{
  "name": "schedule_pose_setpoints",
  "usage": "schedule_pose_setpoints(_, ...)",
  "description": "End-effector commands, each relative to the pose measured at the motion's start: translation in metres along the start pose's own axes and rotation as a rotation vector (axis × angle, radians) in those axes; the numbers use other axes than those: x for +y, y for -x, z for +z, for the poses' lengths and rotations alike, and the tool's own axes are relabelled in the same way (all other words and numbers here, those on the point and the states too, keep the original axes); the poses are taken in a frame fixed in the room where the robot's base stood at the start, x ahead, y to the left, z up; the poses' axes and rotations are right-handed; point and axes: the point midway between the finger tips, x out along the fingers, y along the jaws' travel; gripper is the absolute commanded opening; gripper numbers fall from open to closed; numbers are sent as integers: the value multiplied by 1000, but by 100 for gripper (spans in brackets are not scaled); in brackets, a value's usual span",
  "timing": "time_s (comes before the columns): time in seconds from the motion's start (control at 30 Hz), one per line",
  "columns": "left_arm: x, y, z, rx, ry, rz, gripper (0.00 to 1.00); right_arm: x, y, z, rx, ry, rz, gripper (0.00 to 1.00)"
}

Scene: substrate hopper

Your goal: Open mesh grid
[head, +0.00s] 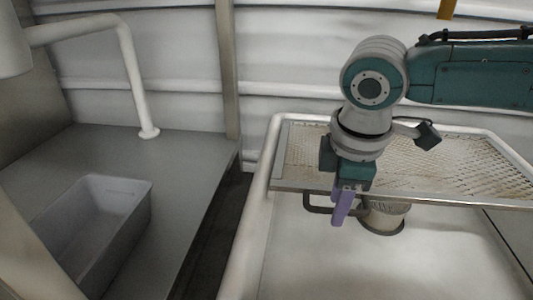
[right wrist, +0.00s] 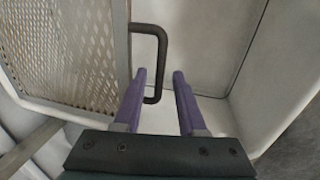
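The mesh grid (head: 470,165) is a rusty, light metal mesh in a grey frame, lying across the back part of the white hopper (head: 258,205). A dark bar handle (head: 318,210) sticks out from its front edge. My right gripper (head: 342,208) points down at this handle, its purple fingers beside the grid's front edge. In the right wrist view the fingers (right wrist: 159,78) are apart, and the handle (right wrist: 162,55) shows between their tips, nearer the left one; contact cannot be told. The grid (right wrist: 75,45) shows there at upper left. My left gripper is not in view.
A grey bin (head: 105,195) stands on the grey table (head: 185,160) at left, with a white bent pipe (head: 132,70) behind it. A round fitting (head: 385,218) shows inside the hopper below the grid. The hopper's front part is open and empty.

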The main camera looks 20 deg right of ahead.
Motion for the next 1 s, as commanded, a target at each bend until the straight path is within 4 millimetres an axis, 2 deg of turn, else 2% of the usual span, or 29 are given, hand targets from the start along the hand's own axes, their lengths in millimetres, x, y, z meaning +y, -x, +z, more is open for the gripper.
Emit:
schedule_pose_setpoints(0.03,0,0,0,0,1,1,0,0,0,0,0,0,0,34)
schedule_pose_setpoints(0.33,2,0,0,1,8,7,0,0,0,0,0,0,0,0)
schedule_pose_setpoints(1.0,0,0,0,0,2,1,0,0,0,0,-1,0,0,0)
